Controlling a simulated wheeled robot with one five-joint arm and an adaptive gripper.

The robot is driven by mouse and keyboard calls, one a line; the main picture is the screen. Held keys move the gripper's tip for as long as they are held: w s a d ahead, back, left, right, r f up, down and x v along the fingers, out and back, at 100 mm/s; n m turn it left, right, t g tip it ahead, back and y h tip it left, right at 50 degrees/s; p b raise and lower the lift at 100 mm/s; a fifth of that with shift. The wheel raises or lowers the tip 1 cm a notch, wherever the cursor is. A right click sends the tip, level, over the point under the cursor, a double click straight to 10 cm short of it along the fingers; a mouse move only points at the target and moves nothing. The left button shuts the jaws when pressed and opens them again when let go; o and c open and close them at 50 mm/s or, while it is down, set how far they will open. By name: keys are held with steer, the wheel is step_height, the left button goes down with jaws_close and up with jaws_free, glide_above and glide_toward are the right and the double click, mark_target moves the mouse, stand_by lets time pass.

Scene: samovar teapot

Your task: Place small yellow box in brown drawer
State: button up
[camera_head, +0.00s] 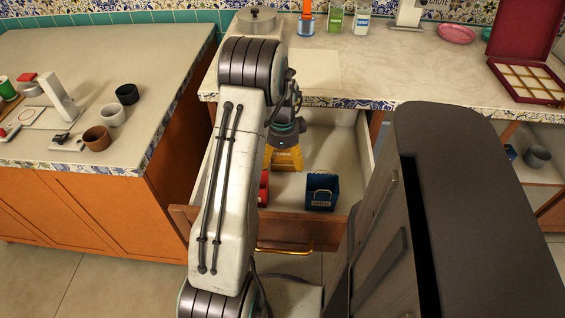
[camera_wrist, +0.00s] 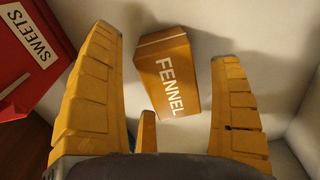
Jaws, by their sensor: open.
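The brown drawer (camera_head: 332,228) stands pulled open under the counter, with a pale inside and a brass handle. My gripper (camera_head: 284,166) reaches down inside it, yellow fingers lowermost. In the wrist view, my gripper (camera_wrist: 165,48) is open, one finger on each side of a small yellow-orange box (camera_wrist: 168,72) marked FENNEL. The box lies on a pale surface, with visible gaps between it and both fingers. In the head view I cannot pick out this box; my gripper and arm cover that part.
A red SWEETS box (camera_wrist: 30,55) is left of my gripper; its red side (camera_head: 264,188) shows beside my arm. A dark blue box (camera_head: 321,192) stands near the drawer's front. A tall dark cabinet (camera_head: 470,210) is at right. Cups (camera_head: 112,115) stand on the left counter.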

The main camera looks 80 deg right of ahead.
mark_target(281, 157)
step_height(281, 157, up, 10)
steer(key=shift+f+p, duration=0.15)
steer(key=shift+p, duration=0.5)
steer(key=shift+w, duration=0.2)
steer(key=w+a+r+n+h, duration=0.1)
steer(key=w+a+r+n, duration=0.3)
steer(key=w+a+n, duration=0.55)
steer(key=w+a+r+n, duration=0.5)
steer(key=w+a, duration=0.2)
steer(key=w, duration=0.6)
steer(key=s+a+r+n+t+y, duration=0.1)
steer(key=s+a+n+t, duration=0.1)
steer(key=a+n, duration=1.9)
steer(key=a, duration=0.7)
steer(key=shift+a+r+t, duration=0.15)
steer(key=shift+a+t, duration=0.05)
steer(key=shift+t, duration=0.1)
